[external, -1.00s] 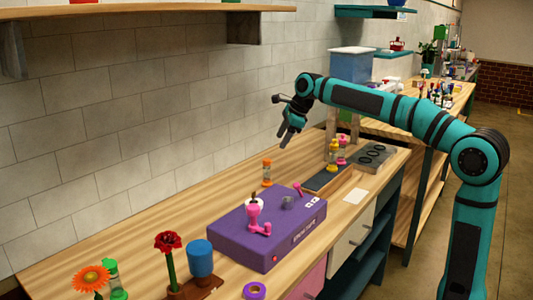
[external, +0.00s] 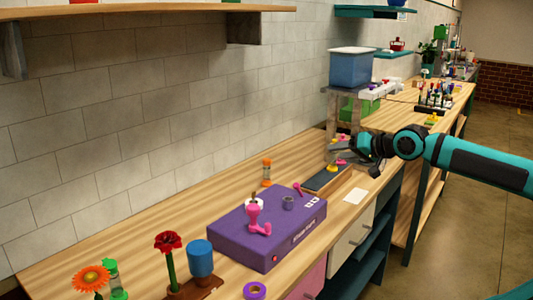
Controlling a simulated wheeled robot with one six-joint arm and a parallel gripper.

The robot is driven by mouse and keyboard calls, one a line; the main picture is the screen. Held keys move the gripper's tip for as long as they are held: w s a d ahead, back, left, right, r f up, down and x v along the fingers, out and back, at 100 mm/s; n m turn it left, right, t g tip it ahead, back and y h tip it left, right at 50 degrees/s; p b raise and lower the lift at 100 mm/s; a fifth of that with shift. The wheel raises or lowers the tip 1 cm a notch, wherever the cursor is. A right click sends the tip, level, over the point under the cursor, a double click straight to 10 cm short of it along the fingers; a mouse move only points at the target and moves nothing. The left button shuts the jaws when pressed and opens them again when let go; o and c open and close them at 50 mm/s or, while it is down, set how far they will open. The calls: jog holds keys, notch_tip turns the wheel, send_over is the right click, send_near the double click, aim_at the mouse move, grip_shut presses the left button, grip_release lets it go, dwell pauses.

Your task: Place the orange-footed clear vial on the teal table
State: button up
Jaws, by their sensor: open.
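A small clear vial with orange ends (external: 267,172) stands upright on the wooden bench top, behind the purple box. My gripper (external: 341,150) is open at the right part of the bench, well to the right of that vial. It points left, in front of a yellow-footed vial (external: 331,169) and a pink-footed one (external: 341,162), and hides their upper parts. I cannot tell whether it touches either. No plainly teal table top shows; the bench (external: 150,215) has a wooden top and teal side panels.
A purple box (external: 240,235) with pink fittings fills the bench's middle. A dark tray (external: 322,180) lies near the gripper, below a stand with a blue bin (external: 352,68). Flowers (external: 168,243) and a blue cup (external: 201,257) stand at the front. Bare wood lies along the wall.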

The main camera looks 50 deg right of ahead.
jog(key=s+a+f+n+t, duration=0.2)
jog(key=s+f+n+t, duration=0.1)
jog(key=s+n, duration=0.5)
jog(key=s, duration=0.3)
jog(key=shift+f+t, duration=0.2)
jog(key=shift+t, duration=0.1)
